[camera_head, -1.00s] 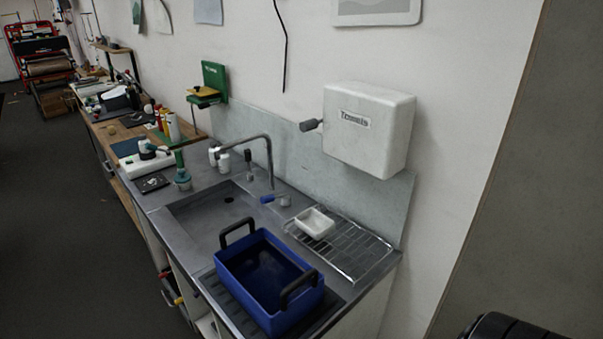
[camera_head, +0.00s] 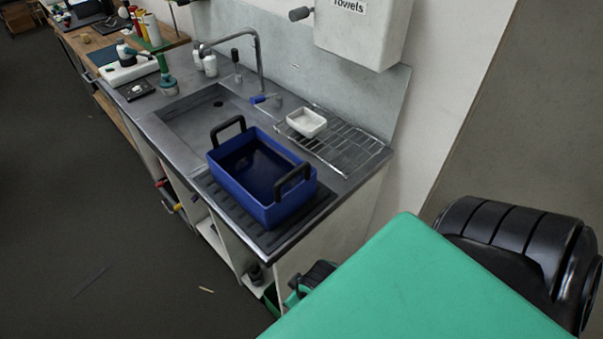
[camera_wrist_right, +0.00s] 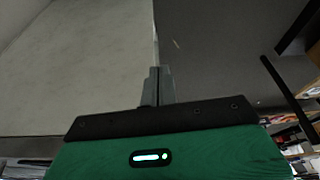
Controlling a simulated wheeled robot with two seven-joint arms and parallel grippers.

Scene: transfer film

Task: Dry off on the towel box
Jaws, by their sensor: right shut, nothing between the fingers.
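The towel box (camera_head: 362,38) is a white wall-mounted box with a "Towels" label, in the upper right of the head view. Its top is cut off by the picture edge. A dark grey knob (camera_head: 300,14) sticks out on its left side. My right gripper (camera_wrist_right: 157,85) shows in the right wrist view with its fingers together, nothing between them. In the head view my green and black arm fills the lower right, below the box and well apart from it. My left gripper is not in view.
Below the box is a metal counter with a sink (camera_head: 205,112) and tap (camera_head: 258,62). A blue tub (camera_head: 245,195) with black handles stands at the counter's front. A white dish (camera_head: 306,122) sits on a wire rack (camera_head: 345,152). Floor at left is mostly clear.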

